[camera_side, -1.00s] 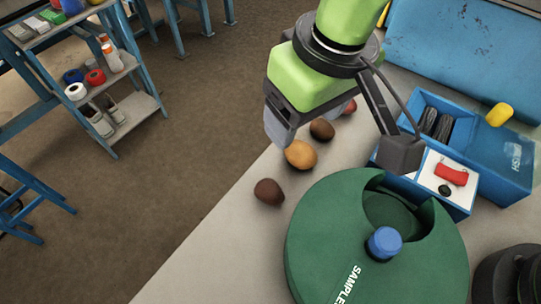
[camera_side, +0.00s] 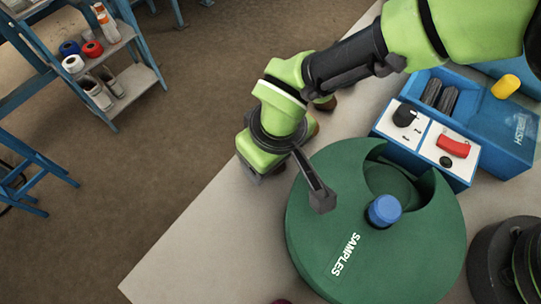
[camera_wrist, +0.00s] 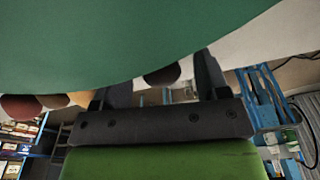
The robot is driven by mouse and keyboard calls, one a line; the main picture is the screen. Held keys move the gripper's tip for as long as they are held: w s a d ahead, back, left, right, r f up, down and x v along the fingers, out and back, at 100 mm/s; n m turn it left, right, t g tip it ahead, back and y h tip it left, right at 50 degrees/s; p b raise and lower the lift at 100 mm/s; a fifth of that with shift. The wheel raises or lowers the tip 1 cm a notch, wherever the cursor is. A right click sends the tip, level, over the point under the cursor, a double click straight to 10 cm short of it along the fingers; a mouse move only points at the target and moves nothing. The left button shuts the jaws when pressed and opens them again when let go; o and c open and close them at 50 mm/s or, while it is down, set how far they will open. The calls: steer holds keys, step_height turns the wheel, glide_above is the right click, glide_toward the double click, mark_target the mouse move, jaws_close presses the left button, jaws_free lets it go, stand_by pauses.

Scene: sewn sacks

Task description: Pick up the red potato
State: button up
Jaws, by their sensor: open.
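A red potato (camera_wrist: 20,107) shows at the far left of the wrist view, partly cut off below the green disc. Beside it are a brown potato (camera_wrist: 53,101) and a yellow-orange one (camera_wrist: 82,98). A dark brown potato (camera_wrist: 163,74) appears between my fingers in that view; I see no contact. My gripper (camera_wrist: 152,80) is open and empty. My arm hides most of the potatoes there; only small brown parts (camera_side: 326,104) show.
A green disc (camera_side: 320,225) marked SAMPLES, with a blue knob (camera_side: 384,210), stands close to my gripper. A blue box (camera_side: 510,150) with a red switch (camera_side: 453,146) is behind it. The table edge runs along the left. A dark red thing (camera_side: 281,301) is cut off at the bottom edge.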

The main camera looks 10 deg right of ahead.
steer(key=shift+f, duration=0.35)
steer(key=c, duration=0.9)
steer(key=shift+c, duration=0.2)
